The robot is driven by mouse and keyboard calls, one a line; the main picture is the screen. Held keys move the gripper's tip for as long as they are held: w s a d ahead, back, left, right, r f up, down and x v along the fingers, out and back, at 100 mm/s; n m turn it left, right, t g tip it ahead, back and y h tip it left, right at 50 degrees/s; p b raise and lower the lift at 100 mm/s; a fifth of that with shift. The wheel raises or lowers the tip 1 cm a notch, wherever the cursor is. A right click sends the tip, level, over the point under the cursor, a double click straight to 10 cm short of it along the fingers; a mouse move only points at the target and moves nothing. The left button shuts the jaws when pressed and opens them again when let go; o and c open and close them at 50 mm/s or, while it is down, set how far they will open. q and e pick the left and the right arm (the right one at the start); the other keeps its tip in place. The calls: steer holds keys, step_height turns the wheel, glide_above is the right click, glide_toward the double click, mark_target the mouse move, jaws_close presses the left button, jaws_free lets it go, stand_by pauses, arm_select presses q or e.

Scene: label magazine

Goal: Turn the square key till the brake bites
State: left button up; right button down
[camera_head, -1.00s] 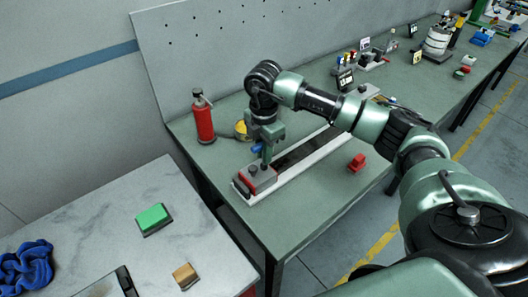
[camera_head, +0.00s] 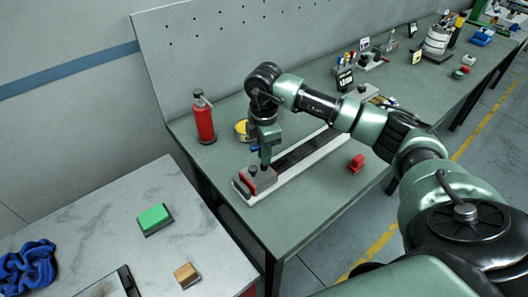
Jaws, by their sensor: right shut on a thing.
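My right gripper (camera_head: 266,157) points straight down over the near left end of a long pale-framed track (camera_head: 306,158) on the green bench. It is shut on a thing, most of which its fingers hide. A small blue part (camera_head: 255,149) shows at the left of the fingers and may be the handle of the square key. Below the fingers is a grey and red block (camera_head: 261,181) with a small dark knob on top. The fingertips are at or just above this block. I cannot tell whether the key sits in it. My left gripper is out of view.
A red extinguisher-like bottle (camera_head: 204,120) and a yellow round item (camera_head: 241,129) stand behind the gripper. A red block (camera_head: 356,163) lies on the bench to the right. A marble table (camera_head: 100,225) at the left holds a green-topped block (camera_head: 154,219).

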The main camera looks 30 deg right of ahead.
steer(key=shift+m+p, duration=0.45)
steer(key=shift+m, duration=1.05)
steer(key=shift+f, duration=0.1)
steer(key=shift+m+p, duration=0.5)
steer(key=shift+m, duration=1)
steer(key=shift+s+p, duration=0.1)
steer(key=shift+p, duration=0.2)
